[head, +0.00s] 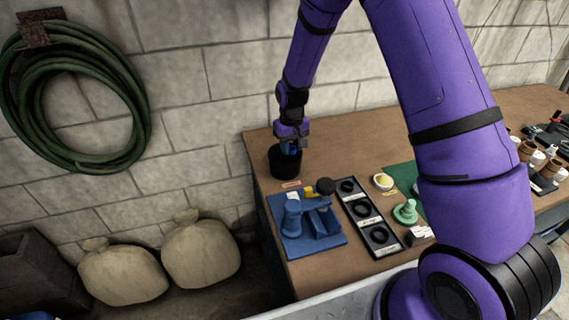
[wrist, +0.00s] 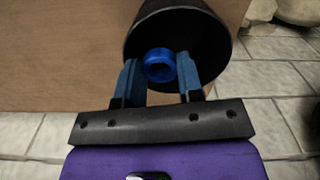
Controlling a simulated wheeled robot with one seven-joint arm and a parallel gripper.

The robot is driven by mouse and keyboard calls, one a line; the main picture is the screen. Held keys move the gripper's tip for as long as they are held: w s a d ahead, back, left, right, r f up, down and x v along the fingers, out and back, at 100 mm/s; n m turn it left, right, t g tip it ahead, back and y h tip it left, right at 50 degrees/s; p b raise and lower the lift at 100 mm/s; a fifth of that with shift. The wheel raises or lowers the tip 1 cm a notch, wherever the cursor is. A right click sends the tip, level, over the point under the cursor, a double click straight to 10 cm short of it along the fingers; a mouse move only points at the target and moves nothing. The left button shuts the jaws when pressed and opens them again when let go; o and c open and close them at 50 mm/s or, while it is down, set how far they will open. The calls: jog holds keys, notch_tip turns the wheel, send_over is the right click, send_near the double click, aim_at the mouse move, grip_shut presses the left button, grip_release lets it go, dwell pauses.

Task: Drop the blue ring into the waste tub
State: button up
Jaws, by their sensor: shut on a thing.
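The blue ring (wrist: 160,64) is between the two blue fingers of my gripper (wrist: 160,75) in the wrist view. The fingers are shut on it. The waste tub (wrist: 212,45) is a round black tub, and the ring shows against its dark inside, over the opening. In the head view the tub (head: 285,165) stands at the far left corner of the wooden bench, and my gripper (head: 290,147) points down at its mouth. The ring is too small to make out surely in the head view. The tub's floor is dark.
On the bench (head: 345,150), a blue mat (head: 322,246) with blue parts and a black tray of dark rings (head: 385,243) lie in front of the tub. A yellow-filled bowl (head: 383,181) and a green stepped piece (head: 406,212) are further right. A block wall stands behind.

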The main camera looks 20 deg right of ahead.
jog(key=o, duration=1)
jog(key=shift+c, duration=0.2)
notch_tip(320, 180, up, 11)
